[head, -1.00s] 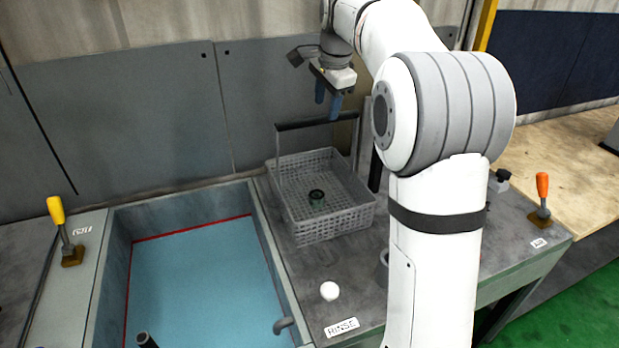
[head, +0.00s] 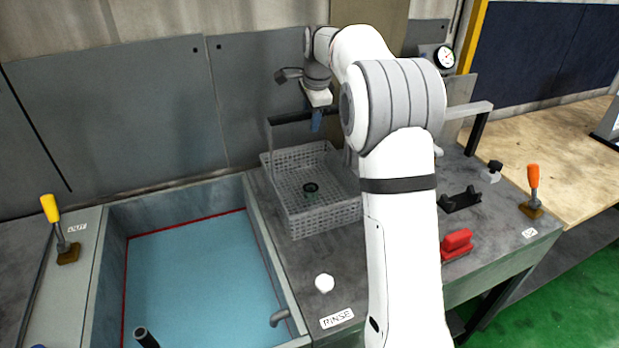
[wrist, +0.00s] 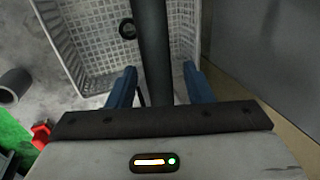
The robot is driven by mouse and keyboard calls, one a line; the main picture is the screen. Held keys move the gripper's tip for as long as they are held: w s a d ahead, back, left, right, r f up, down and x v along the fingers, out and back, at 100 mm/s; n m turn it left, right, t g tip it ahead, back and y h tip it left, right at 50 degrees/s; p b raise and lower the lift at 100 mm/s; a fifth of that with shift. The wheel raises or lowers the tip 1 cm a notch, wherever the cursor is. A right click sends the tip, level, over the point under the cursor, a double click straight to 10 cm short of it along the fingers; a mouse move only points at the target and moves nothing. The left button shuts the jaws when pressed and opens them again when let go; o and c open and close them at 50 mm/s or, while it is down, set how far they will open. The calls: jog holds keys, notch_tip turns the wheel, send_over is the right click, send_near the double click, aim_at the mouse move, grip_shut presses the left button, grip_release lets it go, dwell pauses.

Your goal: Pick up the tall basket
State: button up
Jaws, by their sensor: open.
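The tall basket (head: 325,217) is a grey mesh basket with a dark raised handle bar (head: 291,117) along its back side. It stands on the grey bench to the right of the tank. A small dark ring-shaped part (head: 310,188) lies inside it and also shows in the wrist view (wrist: 127,29). My gripper (head: 317,121) is above the back of the basket, at the handle. In the wrist view its blue fingers (wrist: 160,88) are apart, with the dark handle bar running between them. Whether they touch the bar I cannot tell.
A tank of blue liquid (head: 200,280) lies left of the basket. A white knob (head: 324,283) is in front of it. A red part (head: 457,244), a black holder (head: 459,200) and an orange-handled lever (head: 533,180) stand to the right. A grey wall panel (head: 110,110) is close behind.

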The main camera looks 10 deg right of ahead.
grip_shut()
dwell(0.5)
dwell(0.8)
jog(key=shift+r, duration=0.15)
